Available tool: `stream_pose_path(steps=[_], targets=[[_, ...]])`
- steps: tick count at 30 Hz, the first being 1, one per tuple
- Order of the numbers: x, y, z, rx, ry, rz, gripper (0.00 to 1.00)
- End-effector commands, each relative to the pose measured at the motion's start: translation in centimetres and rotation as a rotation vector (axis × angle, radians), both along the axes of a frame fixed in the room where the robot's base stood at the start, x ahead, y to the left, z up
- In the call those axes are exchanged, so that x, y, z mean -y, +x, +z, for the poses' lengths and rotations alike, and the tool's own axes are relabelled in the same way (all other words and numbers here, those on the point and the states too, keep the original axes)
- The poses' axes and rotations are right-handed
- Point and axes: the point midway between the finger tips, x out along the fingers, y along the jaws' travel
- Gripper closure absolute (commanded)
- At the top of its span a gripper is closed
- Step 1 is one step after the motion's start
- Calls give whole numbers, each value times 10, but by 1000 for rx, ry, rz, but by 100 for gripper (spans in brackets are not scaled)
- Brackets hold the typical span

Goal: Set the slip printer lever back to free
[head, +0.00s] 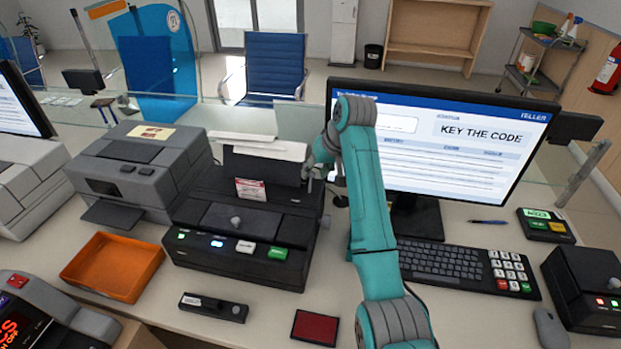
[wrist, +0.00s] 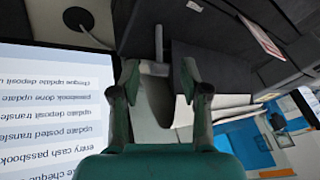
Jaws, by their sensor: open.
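The slip printer (head: 240,215) is the black machine in the middle of the counter, with white paper at its top and a red-and-white label. A small grey lever (head: 309,176) shows at its right rear side. In the wrist view the lever (wrist: 158,44) is a thin grey bar on the dark printer body (wrist: 205,30), between and just beyond my fingertips. My gripper (wrist: 158,72) is open, with one finger on each side of the lever's line. In the head view my gripper (head: 318,166) is at the printer's right side, partly hidden by my arm. I cannot tell whether it touches the lever.
The monitor (head: 440,150) stands close to the right of my arm, with the keyboard (head: 440,262) in front. A grey printer (head: 140,165) and an orange tray (head: 112,266) are left of the slip printer. A red pad (head: 314,327) lies in front.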

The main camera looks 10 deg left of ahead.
Motion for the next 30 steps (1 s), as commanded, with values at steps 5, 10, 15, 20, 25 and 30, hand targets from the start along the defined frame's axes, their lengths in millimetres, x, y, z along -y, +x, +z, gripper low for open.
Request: stream_pose_path(steps=[5,10,15,20,25,30], targets=[[-11,6,-25,-2,0,1,54],[-16,9,-37,-1,0,1,54],[-17,10,-41,0,1,1,54],[-17,10,-41,0,0,1,54],[-17,10,-41,0,0,1,89],[-18,10,-40,0,1,1,100]])
